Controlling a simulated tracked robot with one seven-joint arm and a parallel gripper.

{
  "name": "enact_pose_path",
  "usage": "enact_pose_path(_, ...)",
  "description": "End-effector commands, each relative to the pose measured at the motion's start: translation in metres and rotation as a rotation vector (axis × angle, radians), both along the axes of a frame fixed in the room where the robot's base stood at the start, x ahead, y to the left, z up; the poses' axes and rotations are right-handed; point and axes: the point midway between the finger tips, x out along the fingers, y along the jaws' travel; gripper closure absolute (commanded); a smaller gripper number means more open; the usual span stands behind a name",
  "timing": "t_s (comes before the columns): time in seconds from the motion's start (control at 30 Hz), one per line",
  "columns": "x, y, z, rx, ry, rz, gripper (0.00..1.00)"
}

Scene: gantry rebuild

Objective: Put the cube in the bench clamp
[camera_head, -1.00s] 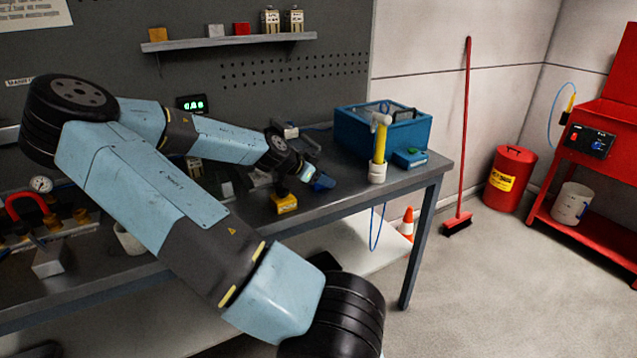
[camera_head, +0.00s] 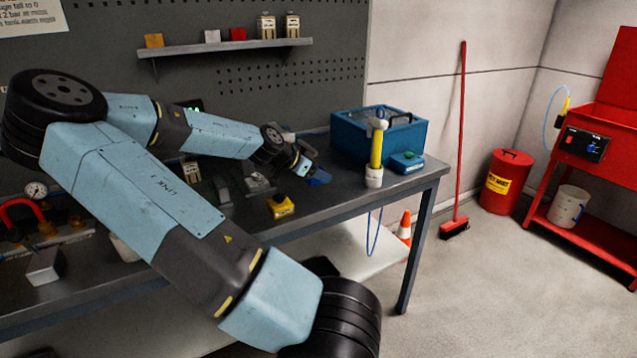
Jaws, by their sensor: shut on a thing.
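My gripper (camera_head: 313,174) is small in the head view, at the end of my outstretched arm, over the bench to the left of the blue toolbox. It is shut on a small dark blue thing, seemingly the cube (camera_head: 321,178). The cube is partly covered by the fingers and appears just above the bench top. A grey metal fixture (camera_head: 258,184), perhaps the bench clamp, sits on the bench to the left, partly hidden by my arm. I cannot make out its jaws.
A yellow block (camera_head: 281,207) sits near the bench's front edge. The blue toolbox (camera_head: 352,140), a yellow-handled tool in a white holder (camera_head: 375,178) and a blue-green box (camera_head: 407,163) stand to the right. A shelf (camera_head: 225,46) with small blocks hangs behind.

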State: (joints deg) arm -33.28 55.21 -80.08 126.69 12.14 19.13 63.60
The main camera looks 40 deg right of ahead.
Motion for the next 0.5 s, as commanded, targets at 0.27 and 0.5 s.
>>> enact_pose_path(0.27, -0.015, 0.037, 0.044, 0.0, 0.001, 0.004, 0.98)
enact_pose_path(0.5, -0.031, 0.071, 0.067, 0.0, 0.001, 0.004, 0.98)
